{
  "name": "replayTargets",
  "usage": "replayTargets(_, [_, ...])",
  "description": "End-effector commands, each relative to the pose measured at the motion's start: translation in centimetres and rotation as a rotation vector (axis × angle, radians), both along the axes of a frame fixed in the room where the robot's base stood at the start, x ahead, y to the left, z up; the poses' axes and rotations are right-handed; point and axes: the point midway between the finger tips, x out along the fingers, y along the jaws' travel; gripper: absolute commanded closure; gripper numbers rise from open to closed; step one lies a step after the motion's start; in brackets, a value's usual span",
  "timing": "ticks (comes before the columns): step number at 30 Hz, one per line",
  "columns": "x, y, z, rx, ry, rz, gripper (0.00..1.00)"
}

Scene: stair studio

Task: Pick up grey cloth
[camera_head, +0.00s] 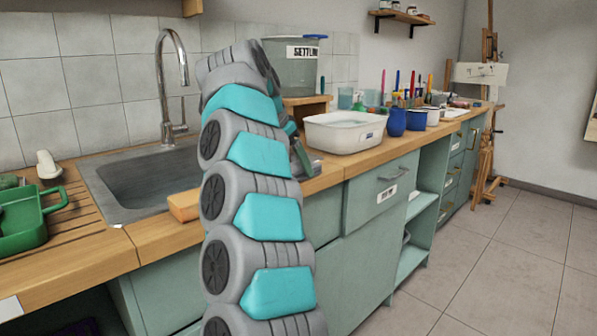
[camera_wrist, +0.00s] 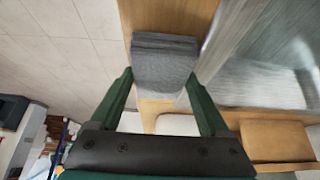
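The grey cloth (camera_wrist: 165,62) is folded in a thick stack and lies on a wooden surface in the wrist view. My gripper (camera_wrist: 159,78) is open, with its two green fingers spread to the left and right of the cloth's near part. The cloth shows between and beyond the fingertips. I cannot tell whether the fingers touch it or how high they are above the wood. In the head view my arm covers the middle of the counter and hides most of the gripper; I cannot clearly make out the cloth there.
The wooden counter (camera_head: 80,262) holds a sink (camera_head: 150,185) with a tall tap (camera_head: 170,85). A white basin (camera_head: 345,132), blue cups (camera_head: 396,122) and a large labelled container (camera_head: 291,70) stand right of my arm. A green tray (camera_head: 25,220) is at left. The floor (camera_head: 500,270) at right is clear.

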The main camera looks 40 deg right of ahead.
Motion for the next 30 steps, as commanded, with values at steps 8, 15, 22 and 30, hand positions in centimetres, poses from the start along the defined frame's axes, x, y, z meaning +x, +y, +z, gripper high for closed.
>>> replayTargets(8, [-0.01, 0.0, -0.04, 0.001, 0.001, 0.0, 0.63])
replayTargets(15, [-0.01, 0.0, -0.04, 0.001, 0.001, 0.0, 0.74])
replayTargets(22, [0.0, 0.0, 0.09, 0.0, 0.0, -0.001, 0.74])
replayTargets(30, [-0.83, 0.38, 0.89, 0.002, -0.001, 0.0, 0.74])
